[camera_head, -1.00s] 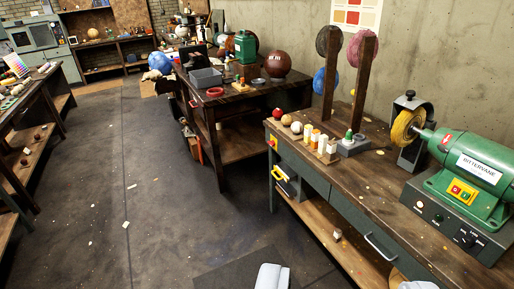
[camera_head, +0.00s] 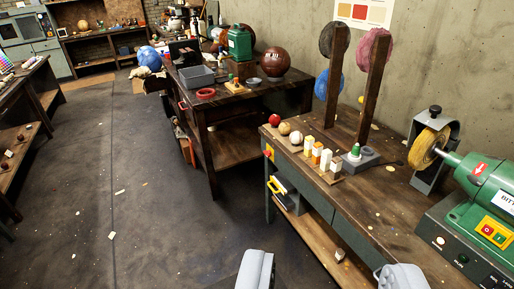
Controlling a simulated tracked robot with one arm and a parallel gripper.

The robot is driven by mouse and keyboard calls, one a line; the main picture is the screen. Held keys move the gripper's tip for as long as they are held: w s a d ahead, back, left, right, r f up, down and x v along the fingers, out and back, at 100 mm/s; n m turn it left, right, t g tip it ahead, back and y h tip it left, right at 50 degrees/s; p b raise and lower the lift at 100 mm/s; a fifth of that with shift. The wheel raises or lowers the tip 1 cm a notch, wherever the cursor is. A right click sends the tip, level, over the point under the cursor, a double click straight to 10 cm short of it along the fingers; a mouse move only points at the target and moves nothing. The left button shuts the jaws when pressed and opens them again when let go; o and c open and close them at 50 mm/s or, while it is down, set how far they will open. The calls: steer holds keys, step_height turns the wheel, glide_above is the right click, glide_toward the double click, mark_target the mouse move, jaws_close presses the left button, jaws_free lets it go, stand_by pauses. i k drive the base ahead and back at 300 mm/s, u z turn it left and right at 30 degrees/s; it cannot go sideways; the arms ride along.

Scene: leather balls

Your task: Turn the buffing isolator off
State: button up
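The green buffing machine (camera_head: 490,200) stands at the bench's right, cut by the picture edge.
The bench top (camera_head: 375,215) holds a row of small balls, blocks and a green-topped bottle. Two upright posts (camera_head: 368,85) carry round pads. A yellow-handled item (camera_head: 280,190) is under the bench end. A second table (camera_head: 240,105) stands behind. The dark floor (camera_head: 130,200) at left is mostly clear.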

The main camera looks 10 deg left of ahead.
mark_target(268, 153)
steer(key=z, duration=0.2)
steer(key=i, duration=0.3)
steer(key=u, duration=1.5)
steer(key=i, duration=2.45)
steer(key=z, duration=1.9)
